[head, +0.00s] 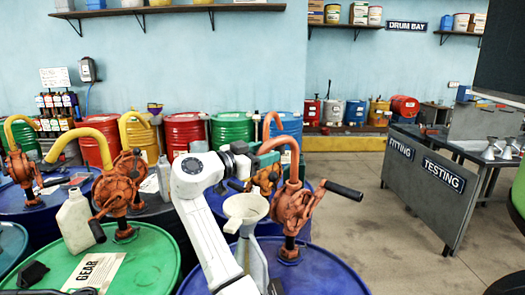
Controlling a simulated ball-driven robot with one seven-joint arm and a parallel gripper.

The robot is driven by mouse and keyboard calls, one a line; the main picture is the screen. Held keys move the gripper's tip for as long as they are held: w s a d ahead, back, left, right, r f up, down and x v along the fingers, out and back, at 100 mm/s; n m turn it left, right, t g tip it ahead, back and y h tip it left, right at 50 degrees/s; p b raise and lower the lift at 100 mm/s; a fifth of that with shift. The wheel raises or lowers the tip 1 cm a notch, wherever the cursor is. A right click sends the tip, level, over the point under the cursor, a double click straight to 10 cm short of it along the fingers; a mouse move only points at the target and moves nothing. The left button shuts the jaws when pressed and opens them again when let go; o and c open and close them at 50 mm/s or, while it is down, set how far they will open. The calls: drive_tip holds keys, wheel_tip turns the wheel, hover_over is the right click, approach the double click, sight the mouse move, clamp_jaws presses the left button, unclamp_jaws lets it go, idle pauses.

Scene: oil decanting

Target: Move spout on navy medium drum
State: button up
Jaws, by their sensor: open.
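Several blue drums show, and I cannot tell which one the task calls navy medium. The near blue drum (335,272) carries a rust-orange rotary pump (293,207) with a copper curved spout (285,142) and a black handle. A darker blue drum (72,197) at the left has a similar pump (22,170) with a yellow spout (22,124). My white arm rises from the bottom middle and bends right. My gripper (268,172) is at its end, near the copper spout. Its jaws are open, but the fingertips are largely hidden among the pumps.
A green drum (150,270) labelled GEAR holds another pump and a pale jug (75,222). A cream funnel (246,207) stands in a jug on the near blue drum. Red and green drums line the back. Open floor (375,225) lies right, before a grey counter (425,185).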

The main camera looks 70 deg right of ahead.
clamp_jaws()
idle(0.6)
